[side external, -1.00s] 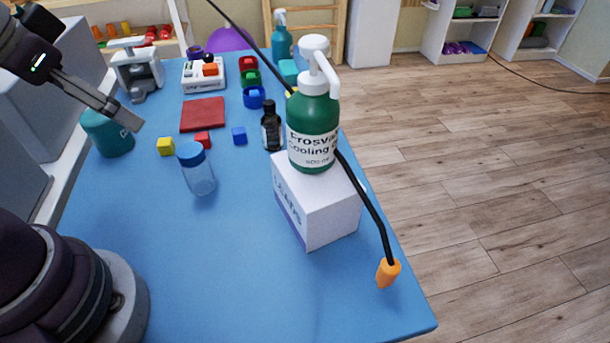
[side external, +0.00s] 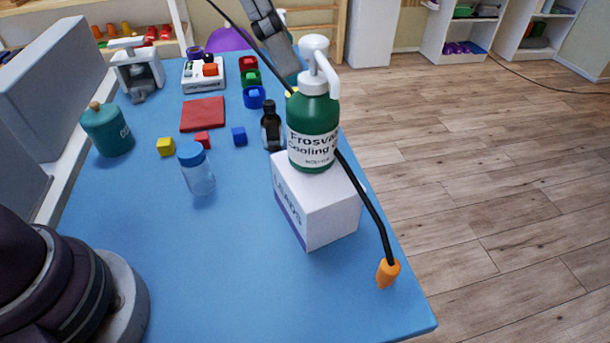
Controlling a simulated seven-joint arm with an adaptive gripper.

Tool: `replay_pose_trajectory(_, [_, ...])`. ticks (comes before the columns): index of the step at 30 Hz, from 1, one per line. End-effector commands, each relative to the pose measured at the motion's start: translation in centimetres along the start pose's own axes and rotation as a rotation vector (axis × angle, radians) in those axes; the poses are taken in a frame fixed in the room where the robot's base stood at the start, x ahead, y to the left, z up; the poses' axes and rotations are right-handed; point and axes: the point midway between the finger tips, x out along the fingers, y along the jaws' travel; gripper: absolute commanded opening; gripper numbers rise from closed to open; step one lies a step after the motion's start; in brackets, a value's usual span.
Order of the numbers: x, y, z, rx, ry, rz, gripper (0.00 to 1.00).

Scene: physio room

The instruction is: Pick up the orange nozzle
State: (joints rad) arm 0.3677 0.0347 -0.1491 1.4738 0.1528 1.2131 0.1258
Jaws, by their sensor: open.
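The orange nozzle (side external: 388,273) is at the lower end of a thin black tube (side external: 371,213), in front of the white box and close to the table's right edge. I cannot tell whether it touches the table. The tube runs up behind the green pump bottle (side external: 313,123) and out at the top left. My gripper (side external: 284,66) is at the far end of the table, behind the bottle and far from the nozzle. It is open, with its tips partly hidden by the bottle and tube. I see nothing held in it.
The green bottle stands on a white box (side external: 333,218). A dark bottle (side external: 271,130), a clear blue-capped jar (side external: 197,172), a teal jar (side external: 108,131) and small blocks stand farther back. The front of the blue table (side external: 240,285) is clear.

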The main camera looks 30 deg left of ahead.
Motion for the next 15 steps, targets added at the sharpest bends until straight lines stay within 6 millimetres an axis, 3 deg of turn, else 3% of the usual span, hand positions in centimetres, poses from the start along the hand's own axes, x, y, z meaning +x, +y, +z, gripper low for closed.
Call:
replay_pose_trajectory(3, [1.6,2.3,-2.2,0.115,0.0,0.067,0.58])
replay_pose_trajectory(9, [3.6,5.8,-4.6,0.262,0.007,0.16,0.58])
replay_pose_trajectory(13, [5.0,8.1,-5.7,0.344,0.013,0.217,0.58])
replay_pose_trajectory(15, [6.0,8.1,-5.1,0.343,0.009,0.215,0.58])
